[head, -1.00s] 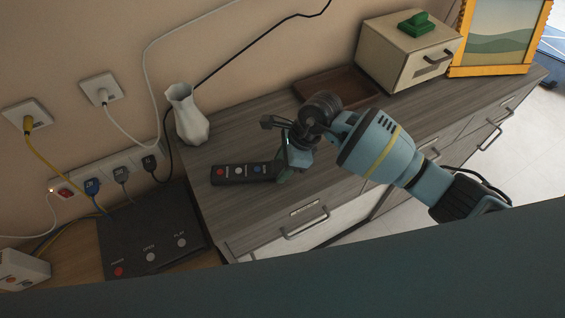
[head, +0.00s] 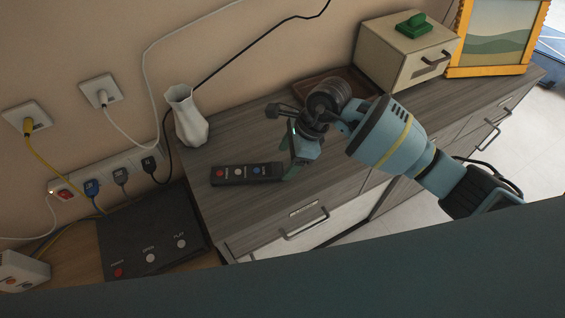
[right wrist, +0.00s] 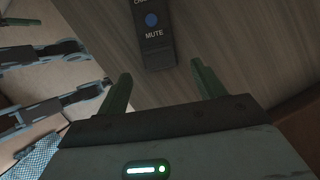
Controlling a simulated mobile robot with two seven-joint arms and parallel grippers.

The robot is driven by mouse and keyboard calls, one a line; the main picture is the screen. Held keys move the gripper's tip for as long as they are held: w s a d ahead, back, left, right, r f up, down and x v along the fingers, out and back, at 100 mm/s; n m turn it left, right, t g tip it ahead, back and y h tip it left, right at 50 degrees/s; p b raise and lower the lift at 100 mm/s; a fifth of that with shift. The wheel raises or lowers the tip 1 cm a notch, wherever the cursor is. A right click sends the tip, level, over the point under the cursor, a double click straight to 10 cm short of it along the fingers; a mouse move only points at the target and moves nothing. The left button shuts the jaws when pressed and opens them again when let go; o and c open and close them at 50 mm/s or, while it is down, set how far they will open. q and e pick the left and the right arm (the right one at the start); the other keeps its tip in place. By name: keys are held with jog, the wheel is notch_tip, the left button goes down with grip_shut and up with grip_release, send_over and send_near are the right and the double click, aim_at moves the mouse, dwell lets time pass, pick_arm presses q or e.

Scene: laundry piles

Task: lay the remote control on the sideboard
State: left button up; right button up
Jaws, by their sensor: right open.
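The dark remote control (head: 246,173), with red, white and blue buttons, lies flat on the grey wood-grain top of the sideboard (head: 237,133), near its left end. My right gripper (head: 287,172) is just right of the remote's end, with its jaws open. In the right wrist view the remote's end (right wrist: 153,42), marked "MUTE", shows ahead of the two spread green fingers (right wrist: 160,85), with nothing between them.
A white vase (head: 188,117) stands behind the remote. A brown tray (head: 316,88), a cream box (head: 398,62) with a green object on it and a yellow picture frame (head: 494,37) stand farther right. A black device (head: 150,232) lies left of the sideboard.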

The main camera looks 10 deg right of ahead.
jog(key=v, duration=0.8)
